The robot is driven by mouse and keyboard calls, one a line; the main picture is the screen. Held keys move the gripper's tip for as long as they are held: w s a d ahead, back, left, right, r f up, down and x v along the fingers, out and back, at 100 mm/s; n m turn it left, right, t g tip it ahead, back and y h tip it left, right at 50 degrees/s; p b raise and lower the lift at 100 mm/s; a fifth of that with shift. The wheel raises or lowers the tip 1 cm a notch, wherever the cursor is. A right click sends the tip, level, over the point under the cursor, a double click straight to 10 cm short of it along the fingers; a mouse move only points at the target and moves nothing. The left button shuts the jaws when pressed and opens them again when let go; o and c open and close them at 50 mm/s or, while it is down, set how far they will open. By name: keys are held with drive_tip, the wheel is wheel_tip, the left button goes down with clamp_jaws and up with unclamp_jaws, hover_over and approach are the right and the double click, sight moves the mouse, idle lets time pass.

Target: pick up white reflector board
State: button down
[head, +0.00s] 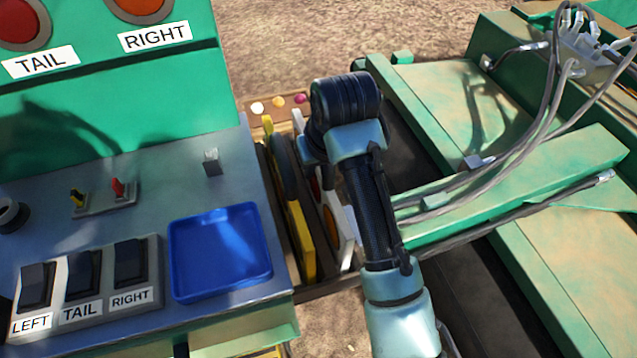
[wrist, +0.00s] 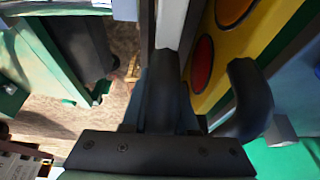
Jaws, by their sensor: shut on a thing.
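The white reflector board (head: 344,232) stands on edge in a narrow rack between the control desk and the green machine, with orange and red discs on its face. In the wrist view its pale edge (wrist: 172,24) runs up from between my fingers. My gripper (wrist: 163,85) is shut on this edge. In the head view my arm hides the fingertips and part of the board. A yellow reflector board (head: 301,240) stands just to its left. Its face with red and orange discs also shows in the wrist view (wrist: 222,58), right of my fingers.
A dark curved piece (wrist: 252,98) stands close to the right of my fingers. The blue tray (head: 220,250) and labelled switches (head: 130,262) sit on the desk at left. A green beam (head: 520,180) with cables lies right of my arm. Brown ground is open behind.

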drive_tip(key=shift+r, duration=0.15)
wheel_tip(320, 180, up, 9)
drive_tip(key=shift+f+b, duration=0.1)
drive_tip(key=shift+b, duration=0.45)
drive_tip(key=shift+r, duration=0.5)
